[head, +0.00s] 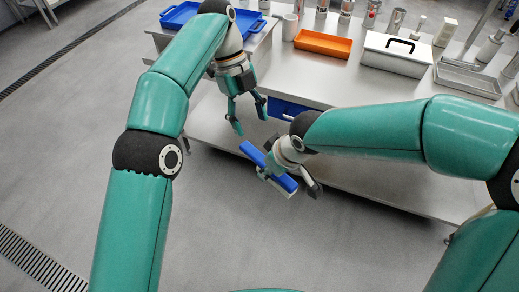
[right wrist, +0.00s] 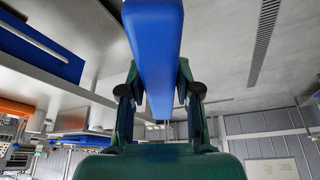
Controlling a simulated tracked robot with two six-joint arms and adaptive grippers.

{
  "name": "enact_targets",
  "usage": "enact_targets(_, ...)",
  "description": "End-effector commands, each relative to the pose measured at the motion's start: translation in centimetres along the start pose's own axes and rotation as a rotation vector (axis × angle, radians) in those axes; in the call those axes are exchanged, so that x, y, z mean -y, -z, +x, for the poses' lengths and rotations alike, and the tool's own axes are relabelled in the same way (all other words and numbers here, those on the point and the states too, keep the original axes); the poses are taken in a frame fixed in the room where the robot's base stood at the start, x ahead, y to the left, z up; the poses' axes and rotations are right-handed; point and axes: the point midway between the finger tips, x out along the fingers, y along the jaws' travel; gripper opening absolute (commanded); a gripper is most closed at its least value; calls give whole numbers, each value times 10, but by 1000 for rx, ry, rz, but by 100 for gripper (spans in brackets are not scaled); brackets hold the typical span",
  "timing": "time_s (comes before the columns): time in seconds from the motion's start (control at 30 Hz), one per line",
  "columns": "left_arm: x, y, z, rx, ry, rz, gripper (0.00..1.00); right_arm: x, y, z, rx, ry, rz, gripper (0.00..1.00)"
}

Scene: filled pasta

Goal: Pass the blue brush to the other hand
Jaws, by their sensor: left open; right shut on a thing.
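The blue brush (head: 254,154) is in the air in front of the table's near side, with a white strip along its lower edge. My right gripper (head: 290,184) is shut on the brush, and its fingers partly hide it. In the right wrist view the brush (right wrist: 155,50) runs up from between the fingers of the right gripper (right wrist: 160,100). My left gripper (head: 250,115) is open and empty, with its fingers pointing down just above the free end of the brush. The left fingers look apart from the brush.
A blue tray (head: 180,14) is at the upper left. The floor (head: 60,120) at left is clear.

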Motion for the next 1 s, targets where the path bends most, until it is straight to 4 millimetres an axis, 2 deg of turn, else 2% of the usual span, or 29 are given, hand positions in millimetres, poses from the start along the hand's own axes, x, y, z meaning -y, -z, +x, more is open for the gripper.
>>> enact_targets(0.2, -3, 2, 17, -1, -2, -1, 62, 0, 0, 0, -1, 0, 0, 0)
enact_targets(0.7, -2, 1, 93, 0, -1, -2, 62, 0, 0, 0, 0, 0, 0, 0)
enact_targets(1.0, -2, 1, 106, 1, 1, -2, 62, 0, 0, 0, 0, 0, 0, 0)
